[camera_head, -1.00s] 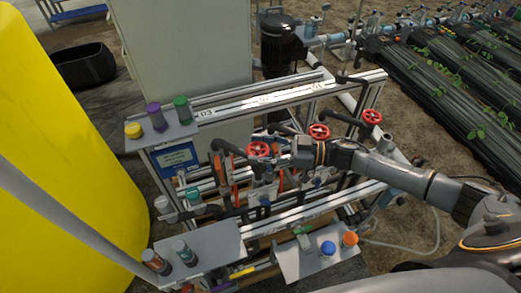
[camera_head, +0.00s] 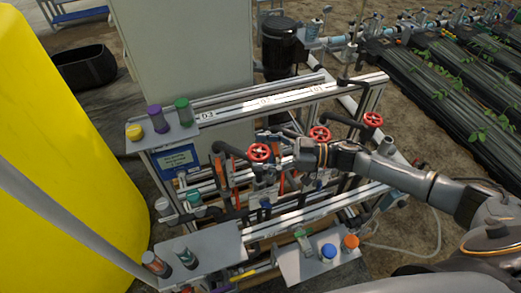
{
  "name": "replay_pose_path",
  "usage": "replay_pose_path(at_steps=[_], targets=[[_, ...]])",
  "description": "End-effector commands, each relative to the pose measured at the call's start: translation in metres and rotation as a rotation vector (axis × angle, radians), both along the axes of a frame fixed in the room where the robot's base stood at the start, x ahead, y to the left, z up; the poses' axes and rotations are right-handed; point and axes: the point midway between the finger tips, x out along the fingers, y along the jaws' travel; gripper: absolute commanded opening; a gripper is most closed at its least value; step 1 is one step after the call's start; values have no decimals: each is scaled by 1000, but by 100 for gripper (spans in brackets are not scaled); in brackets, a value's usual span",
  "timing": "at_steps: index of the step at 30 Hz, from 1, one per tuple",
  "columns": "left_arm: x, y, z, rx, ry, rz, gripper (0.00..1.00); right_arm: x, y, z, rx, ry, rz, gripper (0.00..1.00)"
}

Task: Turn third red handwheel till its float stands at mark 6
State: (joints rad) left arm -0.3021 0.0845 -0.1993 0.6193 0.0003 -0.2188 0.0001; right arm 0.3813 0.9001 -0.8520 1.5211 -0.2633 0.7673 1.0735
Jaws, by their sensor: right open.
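Three red handwheels stand in a row on the metal skid: a left one (camera_head: 258,152), a middle one (camera_head: 319,134) and a right one (camera_head: 372,119). The rail plates behind them seem to read 03 (camera_head: 207,115) at the left, then 02 further right, so the left wheel appears to be the third. My right gripper (camera_head: 287,162) comes in from the right. It is open, just right of the left wheel and apart from it, below the middle wheel. Its fingertips are small and hard to make out. The floats and mark 6 cannot be read. My left gripper is not in view.
Aluminium rails (camera_head: 265,101) frame the wheels. Coloured-cap bottles stand on a left shelf (camera_head: 190,132) and on front trays (camera_head: 215,246). A large yellow tank (camera_head: 60,170) fills the left side. A grey cabinet (camera_head: 185,55) stands behind.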

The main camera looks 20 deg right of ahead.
Motion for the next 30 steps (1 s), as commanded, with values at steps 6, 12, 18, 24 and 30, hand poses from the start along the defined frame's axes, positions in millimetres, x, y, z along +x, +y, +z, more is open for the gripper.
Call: replay_pose_path(at_steps=[6,12,18,24,30], targets=[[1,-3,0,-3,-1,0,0,-13,-33,-2,-4,3,-2,80],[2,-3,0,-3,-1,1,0,-24,-58,-1,-3,1,-1,80],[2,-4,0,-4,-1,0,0,-27,-65,0,0,0,-1,80],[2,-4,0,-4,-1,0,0,-26,-64,0,0,0,-1,80],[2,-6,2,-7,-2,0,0,-24,-56,3,16,-16,-16,80]])
